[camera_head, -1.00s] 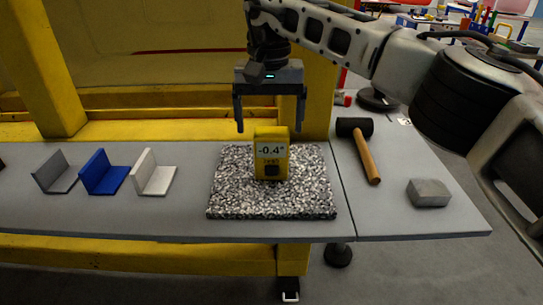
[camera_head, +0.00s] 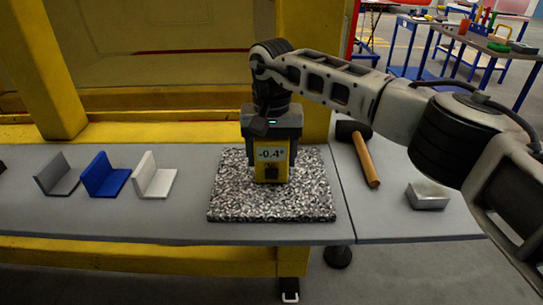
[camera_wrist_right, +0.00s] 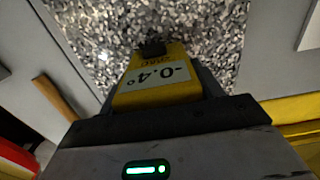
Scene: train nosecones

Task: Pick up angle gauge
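The angle gauge (camera_head: 271,163) is a yellow block with a display reading -0.4°, upright on a speckled granite plate (camera_head: 232,200). It also shows in the right wrist view (camera_wrist_right: 155,82), with the speckled plate beyond it. My right gripper (camera_head: 271,170) points down over the gauge, with one finger along each side of it. The fingers are very close to its sides, but whether they press on it is not clear. The gripper body hides the gauge's top in the head view. My left gripper is not in view.
Grey (camera_head: 57,175), blue (camera_head: 104,175) and white (camera_head: 153,177) angle pieces stand left of the plate. A mallet (camera_head: 366,158) and a metal block (camera_head: 428,196) lie to the right. A yellow post (camera_head: 306,80) rises behind the gripper. The table is bare between the white piece and the plate.

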